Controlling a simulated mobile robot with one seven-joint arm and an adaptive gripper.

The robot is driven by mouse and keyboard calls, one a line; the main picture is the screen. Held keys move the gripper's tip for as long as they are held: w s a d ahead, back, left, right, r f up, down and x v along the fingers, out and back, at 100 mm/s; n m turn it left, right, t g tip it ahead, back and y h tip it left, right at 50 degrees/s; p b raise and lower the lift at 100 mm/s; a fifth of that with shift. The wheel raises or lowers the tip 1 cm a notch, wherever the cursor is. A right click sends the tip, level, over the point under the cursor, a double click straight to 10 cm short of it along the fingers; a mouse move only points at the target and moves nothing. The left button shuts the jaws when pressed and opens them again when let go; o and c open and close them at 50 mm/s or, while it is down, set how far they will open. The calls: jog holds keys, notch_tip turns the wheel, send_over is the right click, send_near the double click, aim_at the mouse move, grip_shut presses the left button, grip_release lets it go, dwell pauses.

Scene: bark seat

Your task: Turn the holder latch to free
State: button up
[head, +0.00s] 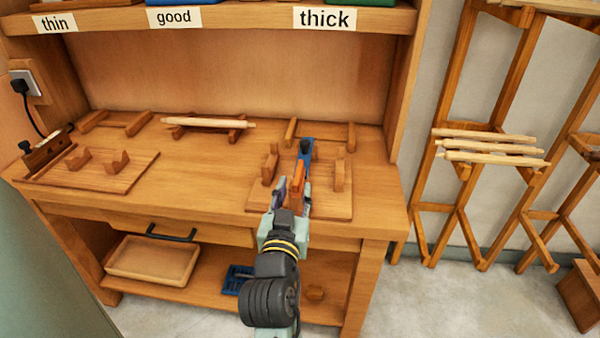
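My gripper (292,192) reaches over the right wooden board (334,207) on the bench. An orange bar-like part (299,182) shows between or just behind its fingers, and I cannot tell if they press on it. Beyond it stands a blue part (306,152) with a dark top, in line with the orange one. I cannot tell whether these belong to a holder latch or are something in my gripper. At the left end of the bench is a brown wooden block (46,150) with dark knobs. No latch is clearly recognisable. My wrist hides the board's near edge.
Wooden uprights (339,176) stand on the right board, close to my gripper. A left board (120,176) carries two notched blocks. A pale rod (208,122) rests on supports at the back. The shelf (230,17) above is labelled thin, good, thick. The bench middle is clear.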

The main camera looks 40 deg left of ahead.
aim_at(299, 168)
jog(key=w+b, duration=0.1)
jog(key=b, duration=0.2)
jog(key=shift+a+f+b, duration=0.3)
jog(key=shift+a+f, duration=0.05)
jog(key=x, duration=0.4)
jog(key=r+x, duration=0.1)
jog(key=x, duration=0.2)
jog(key=shift+w+a+f, duration=0.2)
jog(key=shift+w+a, duration=0.1)
jog(key=shift+w, duration=0.25)
jog(key=shift+c, duration=0.3)
grip_shut()
